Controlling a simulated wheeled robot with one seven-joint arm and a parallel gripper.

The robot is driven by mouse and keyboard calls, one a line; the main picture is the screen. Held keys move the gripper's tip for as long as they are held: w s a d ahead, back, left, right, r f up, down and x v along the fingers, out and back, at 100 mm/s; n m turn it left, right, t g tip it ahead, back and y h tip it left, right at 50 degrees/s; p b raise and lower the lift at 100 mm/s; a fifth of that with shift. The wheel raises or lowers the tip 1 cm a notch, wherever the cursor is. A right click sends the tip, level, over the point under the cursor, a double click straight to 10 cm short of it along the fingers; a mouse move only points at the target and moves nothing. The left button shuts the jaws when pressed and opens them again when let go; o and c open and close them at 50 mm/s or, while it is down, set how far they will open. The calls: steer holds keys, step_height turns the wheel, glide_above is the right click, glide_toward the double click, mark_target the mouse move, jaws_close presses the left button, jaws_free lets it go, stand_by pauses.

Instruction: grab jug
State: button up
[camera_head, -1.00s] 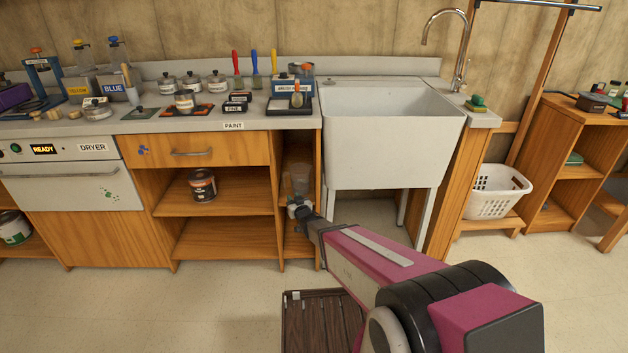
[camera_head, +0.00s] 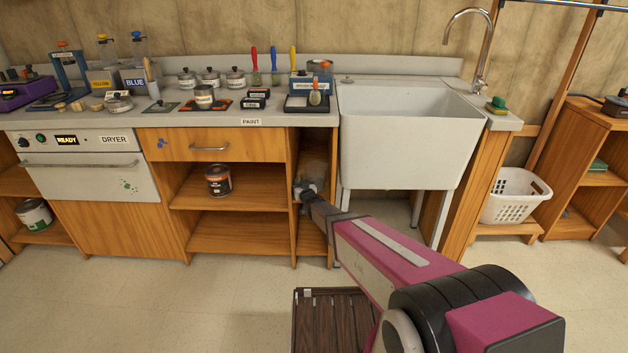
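A clear, see-through vessel (camera_head: 315,166), which looks like the jug, stands in the narrow open bay of the counter, left of the sink. Its outline is faint, and its lower part is hidden by my gripper. My gripper (camera_head: 305,188) is at the mouth of this bay, in front of the vessel and low against it. The fingers are small and partly covered by my own arm. I cannot tell whether they are open or shut, or whether they touch the vessel.
The bay has wooden walls (camera_head: 293,205) close on both sides. The white sink (camera_head: 405,150) stands just right of it. A paint can (camera_head: 218,180) sits on the shelf to the left.

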jaws_close()
steer(key=shift+s, duration=0.1)
stand_by(0.3)
